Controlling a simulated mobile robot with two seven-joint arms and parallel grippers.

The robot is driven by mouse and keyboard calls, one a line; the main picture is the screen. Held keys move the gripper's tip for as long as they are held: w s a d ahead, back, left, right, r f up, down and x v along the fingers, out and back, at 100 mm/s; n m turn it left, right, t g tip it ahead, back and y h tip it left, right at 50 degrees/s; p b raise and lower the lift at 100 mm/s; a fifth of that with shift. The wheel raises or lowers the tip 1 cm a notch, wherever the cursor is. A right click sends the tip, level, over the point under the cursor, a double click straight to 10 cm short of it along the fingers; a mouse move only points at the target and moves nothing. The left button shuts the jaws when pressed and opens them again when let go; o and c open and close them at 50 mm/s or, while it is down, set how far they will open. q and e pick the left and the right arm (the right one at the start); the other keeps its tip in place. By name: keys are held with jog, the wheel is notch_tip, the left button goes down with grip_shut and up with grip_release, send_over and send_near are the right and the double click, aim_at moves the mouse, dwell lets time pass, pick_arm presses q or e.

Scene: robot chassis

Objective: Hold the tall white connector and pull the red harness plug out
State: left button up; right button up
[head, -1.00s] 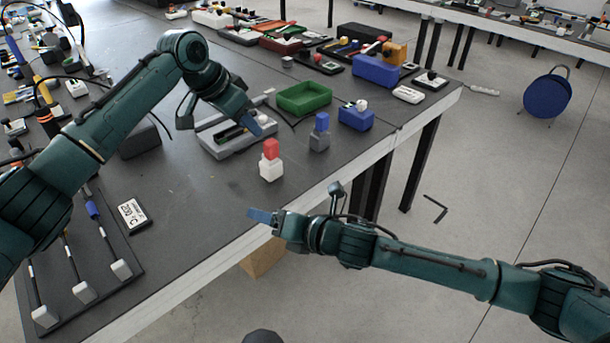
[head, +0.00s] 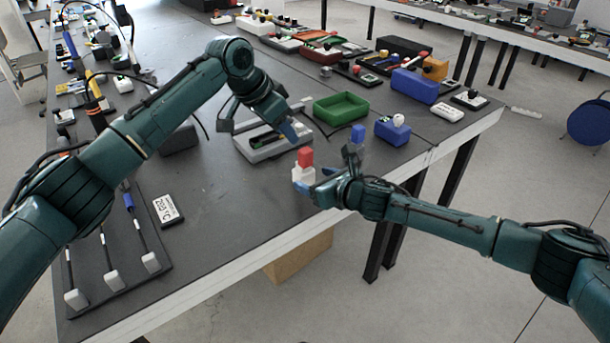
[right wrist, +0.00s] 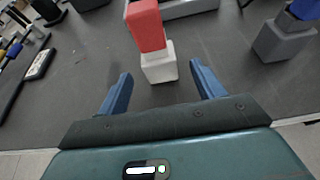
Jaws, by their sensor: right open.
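The white connector (head: 303,174) stands upright on the dark table near its front edge, with the red harness plug (head: 305,156) seated on top. In the right wrist view the white connector (right wrist: 159,64) and the red plug (right wrist: 146,25) are just beyond the fingertips. My right gripper (head: 312,188) is open and low at the connector; in the right wrist view its two blue fingers (right wrist: 160,86) are spread, with nothing between them. My left gripper (head: 290,131) is above and behind the plug, over the grey tray, apart from it. Its jaw opening is not clear.
A grey tray (head: 245,151) lies behind the connector. A blue plug (head: 358,133) on a grey block stands to the right, close to my right arm. A green bin (head: 340,107) and a blue box (head: 392,132) are farther back.

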aim_at(309, 177)
jog(key=shift+x, duration=2.8)
jog(key=shift+c, duration=0.4)
